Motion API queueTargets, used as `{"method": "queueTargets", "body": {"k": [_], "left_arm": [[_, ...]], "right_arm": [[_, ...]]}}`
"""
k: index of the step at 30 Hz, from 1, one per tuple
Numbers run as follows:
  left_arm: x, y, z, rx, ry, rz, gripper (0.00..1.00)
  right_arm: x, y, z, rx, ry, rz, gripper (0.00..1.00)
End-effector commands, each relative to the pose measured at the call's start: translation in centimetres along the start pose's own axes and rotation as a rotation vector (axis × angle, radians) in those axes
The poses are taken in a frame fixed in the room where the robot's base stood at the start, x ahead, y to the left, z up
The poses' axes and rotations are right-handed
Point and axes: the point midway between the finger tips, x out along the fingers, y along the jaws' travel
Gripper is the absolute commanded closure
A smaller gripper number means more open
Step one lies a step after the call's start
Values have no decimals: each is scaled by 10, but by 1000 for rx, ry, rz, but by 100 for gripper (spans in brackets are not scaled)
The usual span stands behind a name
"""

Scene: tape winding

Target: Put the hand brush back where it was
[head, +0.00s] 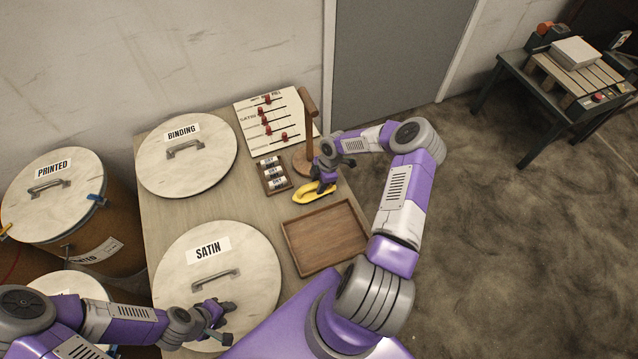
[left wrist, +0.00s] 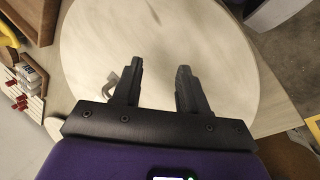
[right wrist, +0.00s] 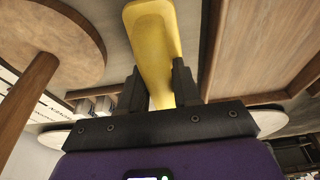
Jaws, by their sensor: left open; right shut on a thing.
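The hand brush (head: 312,194) is the yellow thing at the table's right side, between the small rack and the wooden tray. My right gripper (head: 324,184) is shut on it. In the right wrist view the yellow brush (right wrist: 153,45) passes between the fingers (right wrist: 158,90) and reaches away from them; its bristles do not show. I cannot tell whether it touches the table. My left gripper (head: 228,322) is open and empty over the round lid marked SATIN (head: 258,262); the left wrist view shows the spread fingers (left wrist: 160,82) above the pale lid.
The wooden tray (head: 290,232) is empty. A wooden stand (head: 309,115) with a round base rises close behind my right gripper. A small rack (head: 275,176) of labelled pieces and a slider board (head: 268,118) are to its left. The BINDING lid (head: 185,155) lies farther left.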

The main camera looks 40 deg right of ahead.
Motion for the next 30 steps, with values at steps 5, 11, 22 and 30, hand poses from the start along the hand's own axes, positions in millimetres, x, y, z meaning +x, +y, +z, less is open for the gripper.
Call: {"method": "queueTargets", "body": {"k": [5,11,22,30], "left_arm": [[2,-1,0,0,0,0,57],[2,-1,0,0,0,0,57],[-4,1,0,0,0,0,57],[-18,7,1,0,0,0,57]], "right_arm": [[2,0,1,0,0,1,61],[2,0,0,0,0,0,38],[-13,0,1,0,-1,1,38],[-59,1,0,0,-2,2,38]]}}
